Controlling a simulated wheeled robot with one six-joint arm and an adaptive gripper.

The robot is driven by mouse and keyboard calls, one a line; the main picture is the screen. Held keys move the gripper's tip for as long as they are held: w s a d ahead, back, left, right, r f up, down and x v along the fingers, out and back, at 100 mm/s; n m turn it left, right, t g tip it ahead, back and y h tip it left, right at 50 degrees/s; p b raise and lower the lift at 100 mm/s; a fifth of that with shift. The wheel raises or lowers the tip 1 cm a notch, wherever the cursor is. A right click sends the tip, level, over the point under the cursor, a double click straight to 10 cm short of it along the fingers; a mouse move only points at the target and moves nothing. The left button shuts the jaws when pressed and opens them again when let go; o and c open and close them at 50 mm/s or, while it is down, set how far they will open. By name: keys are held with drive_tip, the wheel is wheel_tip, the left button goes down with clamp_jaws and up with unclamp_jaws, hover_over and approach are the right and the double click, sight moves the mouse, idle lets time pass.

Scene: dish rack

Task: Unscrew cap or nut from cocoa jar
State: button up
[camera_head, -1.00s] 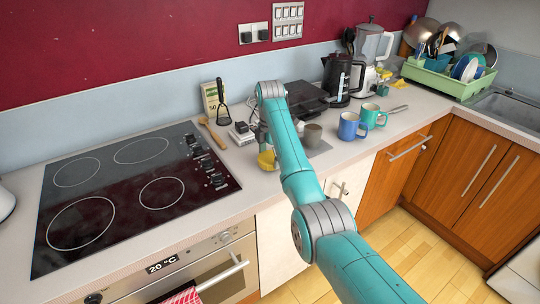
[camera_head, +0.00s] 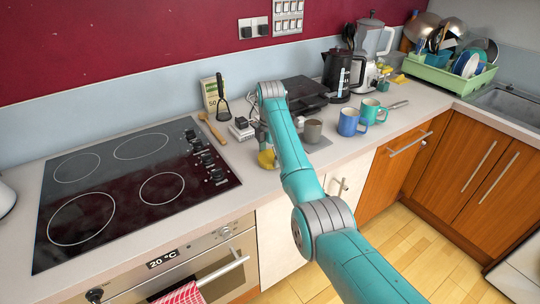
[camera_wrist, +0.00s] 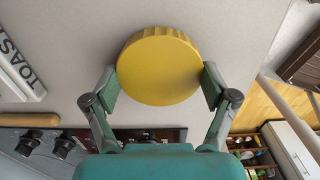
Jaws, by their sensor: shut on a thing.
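In the wrist view, the round yellow ridged cap (camera_wrist: 158,70) is between the two fingers of my gripper (camera_wrist: 160,82), which is shut on it at both sides. The cap faces the wrist camera and hides the jar beneath it, so I cannot tell whether it is still joined to the jar. In the head view, a small yellow part (camera_head: 267,159) shows on the counter beside my arm, which covers most of the gripper.
A wooden spoon (camera_head: 212,128) and the hob (camera_head: 125,185) lie to the left. The front counter edge is near.

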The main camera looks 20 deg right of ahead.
drive_tip(key=shift+f, duration=0.2)
drive_tip(key=o, duration=1.1)
drive_tip(key=shift+r, duration=3.75)
clamp_jaws()
